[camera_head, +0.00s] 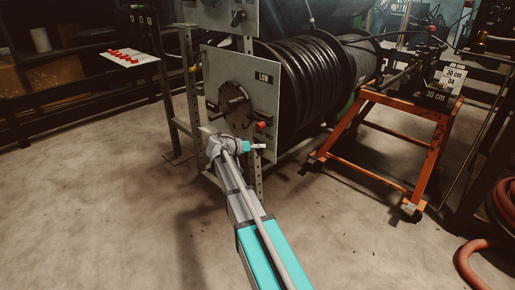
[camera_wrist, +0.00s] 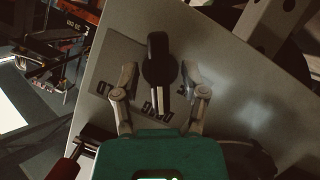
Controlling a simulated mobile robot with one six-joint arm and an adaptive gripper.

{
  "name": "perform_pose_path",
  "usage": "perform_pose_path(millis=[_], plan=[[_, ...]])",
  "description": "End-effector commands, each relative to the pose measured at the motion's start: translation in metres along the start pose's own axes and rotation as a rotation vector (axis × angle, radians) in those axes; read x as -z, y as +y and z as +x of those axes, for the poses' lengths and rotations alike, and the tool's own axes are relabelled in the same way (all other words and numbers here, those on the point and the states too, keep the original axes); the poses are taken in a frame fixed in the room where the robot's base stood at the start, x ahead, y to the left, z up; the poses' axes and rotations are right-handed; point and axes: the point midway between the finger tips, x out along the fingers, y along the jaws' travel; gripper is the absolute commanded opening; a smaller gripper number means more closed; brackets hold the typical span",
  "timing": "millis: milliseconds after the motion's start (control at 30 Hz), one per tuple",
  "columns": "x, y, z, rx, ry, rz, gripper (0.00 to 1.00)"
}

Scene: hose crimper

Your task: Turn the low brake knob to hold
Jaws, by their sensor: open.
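The low brake knob (camera_wrist: 158,50) is a black elongated handle on a grey panel (camera_wrist: 230,85) in the wrist view. Its long bar runs roughly up and down in the picture. Upside-down dark lettering shows below and left of it, partly covered and not fully readable. My gripper (camera_wrist: 158,77) is open, with one finger on each side of the knob and a visible gap to both. In the head view my gripper (camera_head: 257,147) is at the lower right of the panel marked LOW (camera_head: 264,78). I cannot make out the knob there.
A red-ended handle (camera_wrist: 68,160) sticks out at the lower left in the wrist view; a red knob (camera_head: 262,125) shows above my gripper in the head view. A black hose reel (camera_head: 315,75) is behind the panel. An orange stand (camera_head: 432,150) is right. Floor in front is clear.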

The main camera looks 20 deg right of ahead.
Motion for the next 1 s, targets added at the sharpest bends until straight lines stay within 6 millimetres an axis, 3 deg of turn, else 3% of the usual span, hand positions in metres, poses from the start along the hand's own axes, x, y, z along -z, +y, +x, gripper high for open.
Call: perform_pose_path(millis=[33,333,667,1000], plan=[[0.0000,0.0000,-0.0001,0.000,0.000,0.000,0.54],[-0.0001,0.0001,-0.0002,0.000,0.000,0.000,0.00],[-0.0003,0.0007,-0.0004,0.011,0.000,0.028,0.00],[-0.0010,0.0026,-0.0007,0.076,0.000,0.183,0.00]])
